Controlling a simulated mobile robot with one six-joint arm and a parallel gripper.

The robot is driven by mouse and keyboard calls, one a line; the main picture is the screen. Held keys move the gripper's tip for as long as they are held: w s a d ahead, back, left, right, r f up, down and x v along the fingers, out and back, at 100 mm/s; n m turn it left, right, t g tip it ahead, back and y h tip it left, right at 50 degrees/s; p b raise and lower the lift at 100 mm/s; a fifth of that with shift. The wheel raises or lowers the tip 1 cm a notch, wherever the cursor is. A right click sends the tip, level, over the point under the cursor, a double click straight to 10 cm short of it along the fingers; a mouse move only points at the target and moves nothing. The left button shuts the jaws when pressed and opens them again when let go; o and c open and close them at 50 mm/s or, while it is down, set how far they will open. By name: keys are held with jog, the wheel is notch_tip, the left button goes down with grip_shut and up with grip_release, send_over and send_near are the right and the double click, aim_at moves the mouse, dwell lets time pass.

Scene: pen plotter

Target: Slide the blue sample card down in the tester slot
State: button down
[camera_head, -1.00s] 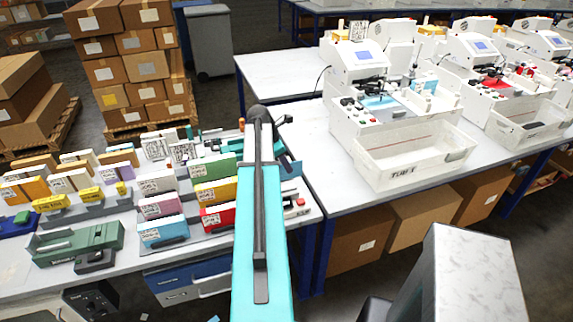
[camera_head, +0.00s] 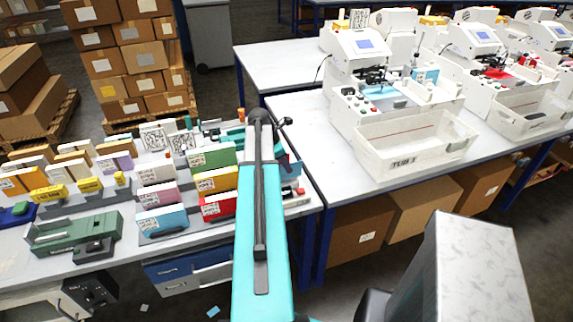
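A white tester with a small blue screen (camera_head: 367,44) stands on the right-hand table. A light blue piece (camera_head: 385,94) lies across its front. A blue card-like piece (camera_head: 426,75) stands upright at its right side. I cannot tell which of these is the sample card, and the slot is too small to make out. My teal arm reaches up the middle of the view, with its far joint at the left table's right end, left of and apart from the tester. My gripper's fingers are hidden behind the arm or too unclear to make out.
A white bin (camera_head: 416,145) sits before the tester. More testers stand to the right. The left table holds a green device (camera_head: 74,234), coloured card blocks (camera_head: 163,221) and yellow boxes (camera_head: 49,194). Cartons (camera_head: 359,219) stand under the right table (camera_head: 305,150). Bare tabletop lies left of the bin.

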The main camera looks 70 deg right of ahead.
aim_at(289, 178)
jog(key=shift+f+b, duration=0.55)
jog(key=shift+f, duration=1.55)
dwell(1.6)
jog(key=c, duration=1.9)
grip_release()
jog(key=shift+r, duration=0.1)
jog(key=shift+b+v, duration=1.8)
jog(key=shift+v, duration=5)
jog(key=shift+w+a, duration=0.1)
